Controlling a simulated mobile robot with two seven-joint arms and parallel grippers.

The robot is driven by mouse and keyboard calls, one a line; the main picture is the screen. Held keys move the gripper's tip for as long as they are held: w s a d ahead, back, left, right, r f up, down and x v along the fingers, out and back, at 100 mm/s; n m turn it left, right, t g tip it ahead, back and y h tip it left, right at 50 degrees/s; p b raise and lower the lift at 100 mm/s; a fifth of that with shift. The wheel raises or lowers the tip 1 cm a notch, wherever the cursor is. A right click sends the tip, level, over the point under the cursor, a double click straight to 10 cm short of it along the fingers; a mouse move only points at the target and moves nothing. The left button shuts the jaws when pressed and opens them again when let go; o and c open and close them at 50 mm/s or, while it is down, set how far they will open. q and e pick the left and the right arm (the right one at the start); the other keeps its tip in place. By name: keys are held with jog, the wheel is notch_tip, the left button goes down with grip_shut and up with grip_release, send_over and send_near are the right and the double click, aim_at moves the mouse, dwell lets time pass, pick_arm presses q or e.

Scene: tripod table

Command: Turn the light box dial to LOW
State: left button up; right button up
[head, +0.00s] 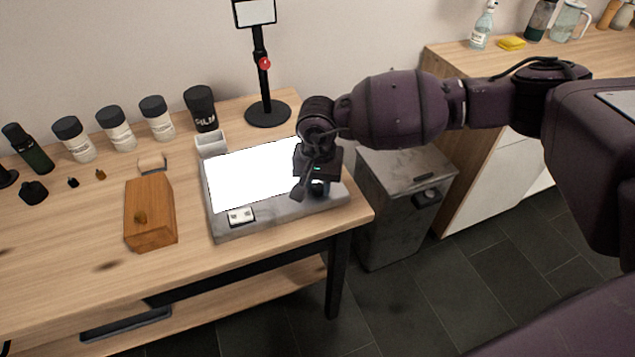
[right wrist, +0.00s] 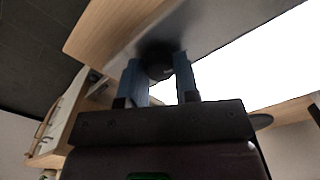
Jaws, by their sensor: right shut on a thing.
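The light box (head: 222,228) lies on the wooden table with its white panel (head: 250,178) brightly lit. My right gripper (head: 318,190) reaches down over the box's right end. In the right wrist view its two blue fingers (right wrist: 160,78) stand on either side of the dark round dial (right wrist: 158,62) and are shut on it. In the head view the dial (head: 320,189) is mostly hidden under the gripper. The dial's markings and pointer cannot be read. My left gripper is not in view.
A wooden block (head: 150,212) lies left of the box, and a small white container (head: 211,144) stands behind it. Several bottles line the table's back. A black stand (head: 267,113) rises behind the box. A grey bin (head: 400,215) stands right of the table.

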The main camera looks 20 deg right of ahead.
aim_at(318, 186)
jog(key=shift+r, duration=0.1)
jog(key=o, duration=0.9)
notch_tip(318, 186, up, 11)
jog(key=shift+f+p, duration=0.1)
jog(key=shift+p, duration=0.55)
